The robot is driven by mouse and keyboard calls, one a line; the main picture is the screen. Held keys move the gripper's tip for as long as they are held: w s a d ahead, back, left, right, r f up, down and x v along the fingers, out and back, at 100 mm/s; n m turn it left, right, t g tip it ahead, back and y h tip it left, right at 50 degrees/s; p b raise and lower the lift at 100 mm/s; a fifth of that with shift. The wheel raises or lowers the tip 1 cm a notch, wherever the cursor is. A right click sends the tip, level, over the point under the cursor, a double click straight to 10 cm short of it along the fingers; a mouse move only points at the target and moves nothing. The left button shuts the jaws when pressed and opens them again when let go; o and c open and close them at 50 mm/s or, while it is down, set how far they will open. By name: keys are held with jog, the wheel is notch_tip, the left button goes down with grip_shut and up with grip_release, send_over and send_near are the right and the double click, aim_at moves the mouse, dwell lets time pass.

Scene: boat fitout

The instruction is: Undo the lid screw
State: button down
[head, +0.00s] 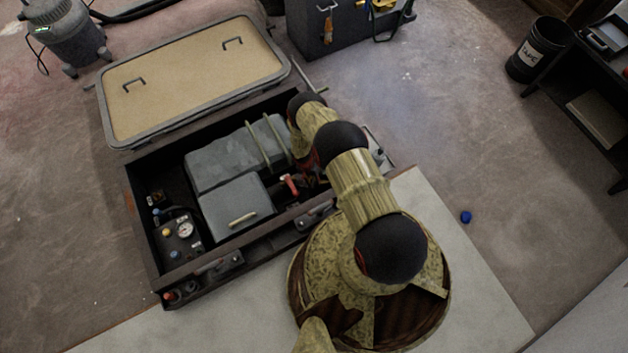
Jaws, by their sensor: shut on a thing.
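My gripper (312,181) is mostly hidden behind my arm, at the right end of the open dark box. Only small dark and reddish parts of it show, low inside the box. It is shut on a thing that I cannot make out. A red handle-like part (290,184) shows just left of it; I cannot tell whether they touch. I cannot pick out the lid screw. Inside the box, a large grey case (222,155) with two pale straps stands left of my gripper, and a smaller grey block (232,208) with a pale handle is in front of it.
The dark box (148,232) has a gauge (184,229) and knobs at its left end. A tan panel (190,75) with two handles lies behind it. A grey machine (65,38), a dark cabinet (345,30), a black bucket (540,48) and a blue object (466,217) stand around.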

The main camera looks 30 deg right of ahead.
jog(key=n+p, duration=0.1)
jog(key=n, duration=0.2)
jog(key=shift+s+a+n+t, duration=0.1)
jog(key=shift+n+t, duration=0.2)
jog(key=shift+n, duration=0.1)
jog(key=n+p, duration=0.1)
jog(key=n, duration=0.2)
jog(key=shift+n+t+h, duration=0.3)
jog(key=n+p, duration=0.1)
jog(key=n, duration=0.2)
jog(key=shift+a+n+t+p, duration=0.1)
jog(key=shift+n+t+p, duration=0.2)
jog(key=shift+n+t, duration=0.1)
jog(key=n, duration=0.3)
jog(key=shift+n+t+p, duration=0.3)
jog(key=shift+p, duration=0.05)
jog(key=n+y, duration=0.1)
jog(key=n, duration=0.5)
jog(key=shift+a+t, duration=0.1)
jog(key=shift+t, duration=0.3)
jog(key=n+y, duration=0.1)
jog(key=n, duration=0.5)
jog(key=shift+s+a+b, duration=0.1)
jog(key=shift+s+b, duration=0.05)
jog(key=shift+b, duration=0.25)
jog(key=c, duration=1.7)
grip_release()
